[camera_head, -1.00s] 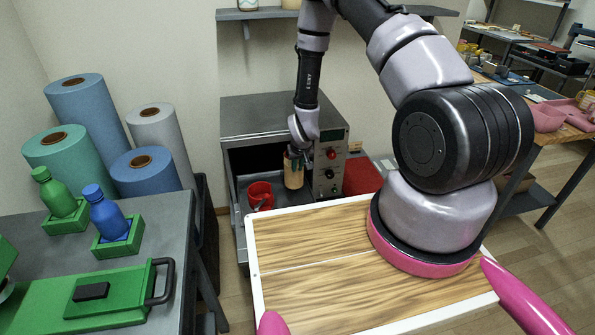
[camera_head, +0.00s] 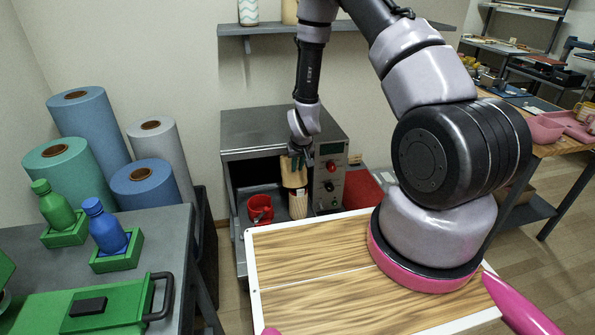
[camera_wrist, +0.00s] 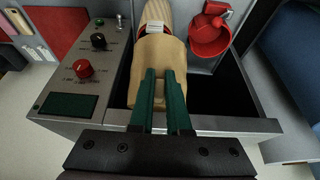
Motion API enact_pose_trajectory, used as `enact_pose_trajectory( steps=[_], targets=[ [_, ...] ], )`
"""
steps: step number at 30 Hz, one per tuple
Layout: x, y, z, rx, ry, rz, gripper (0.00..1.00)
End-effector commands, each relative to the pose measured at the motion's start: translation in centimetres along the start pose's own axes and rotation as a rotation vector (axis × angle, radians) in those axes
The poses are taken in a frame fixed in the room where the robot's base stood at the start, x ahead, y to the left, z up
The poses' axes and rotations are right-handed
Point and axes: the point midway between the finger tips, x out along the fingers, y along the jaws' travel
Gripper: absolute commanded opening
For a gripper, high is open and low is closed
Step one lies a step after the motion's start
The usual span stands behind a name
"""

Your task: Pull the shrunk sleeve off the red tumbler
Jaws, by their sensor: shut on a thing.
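My gripper (camera_wrist: 163,78) has two green fingers close together, shut on a tan sleeve (camera_wrist: 158,52). The sleeve also shows in the head view (camera_head: 293,175), in front of the grey oven's opening. A pale ribbed cylinder (camera_head: 298,206) stands directly below the sleeve in the head view; it also shows at the top of the wrist view (camera_wrist: 155,12). A small red and white patch shows between sleeve and cylinder in the wrist view. I cannot tell how far the sleeve still surrounds anything. The sleeve's inside is hidden.
The oven's control panel (camera_head: 328,185) is close on the right. A wood-topped surface (camera_head: 315,265) is clear in front. A shelf (camera_head: 260,28) hangs above.

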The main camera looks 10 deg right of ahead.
Motion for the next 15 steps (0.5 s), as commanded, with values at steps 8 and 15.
enact_pose_trajectory(
  steps=[8, 15],
  targets=[
    [-1.6, 0.0, -0.9, -0.001, 0.006, 0.0, 0.0],
    [-3.0, 0.0, -1.5, -0.001, 0.007, 0.0, 0.0]
  ],
)
